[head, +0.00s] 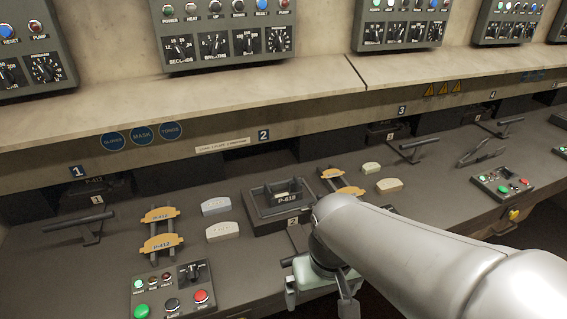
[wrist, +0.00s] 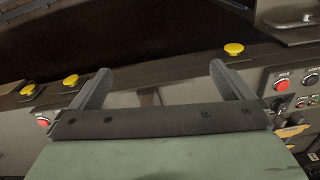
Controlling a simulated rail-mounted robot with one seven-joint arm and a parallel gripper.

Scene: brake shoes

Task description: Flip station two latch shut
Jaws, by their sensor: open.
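The station two press tray (head: 262,218) stands out on the bench in the head view, with a P-412 part (head: 287,198) on it and a small "2" tag in front. A short black bar end (head: 287,262) shows just left of my gripper; it looks like the station two latch handle, but my arm hides most of it. My gripper (head: 318,287) is low at the bench front, partly covered by my arm. In the wrist view my gripper (wrist: 162,82) is open, its two fingers wide apart with nothing seen held between them.
Station one's black latch handle (head: 85,224) is at left and station three's (head: 418,144) at right. A control box (head: 171,290) stands front left. Racks with yellow P-412 shoes (head: 160,243) and pale pads (head: 222,231) flank the tray. Yellow buttons (wrist: 234,49) line the bench front.

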